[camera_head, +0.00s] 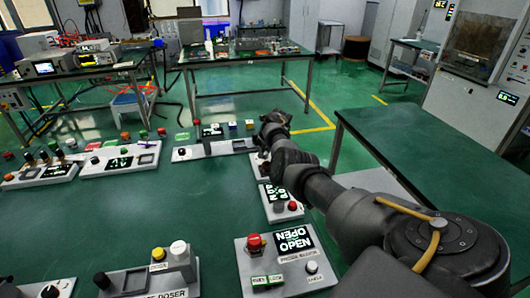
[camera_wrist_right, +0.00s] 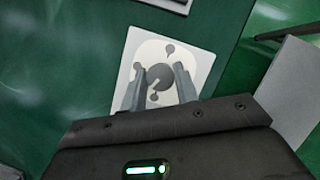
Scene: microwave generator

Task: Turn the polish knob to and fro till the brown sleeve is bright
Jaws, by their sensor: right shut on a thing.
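My right gripper (camera_wrist_right: 159,72) is over a small white panel (camera_wrist_right: 198,60) in the right wrist view. Its two fingers are closed on either side of a round dark grey knob (camera_wrist_right: 158,79) with a pale pointer line. In the head view my right gripper (camera_head: 272,128) reaches to the far right edge of the green table, and the arm hides most of that panel and the knob. I cannot make out the brown sleeve in either view. My left gripper is not in view.
Several control boxes stand on the green table (camera_head: 190,215). A box with a red button and an OPEN display (camera_head: 294,240) is at the front right, near my right arm. A bare green table (camera_head: 430,140) stands to the right. The table's middle is clear.

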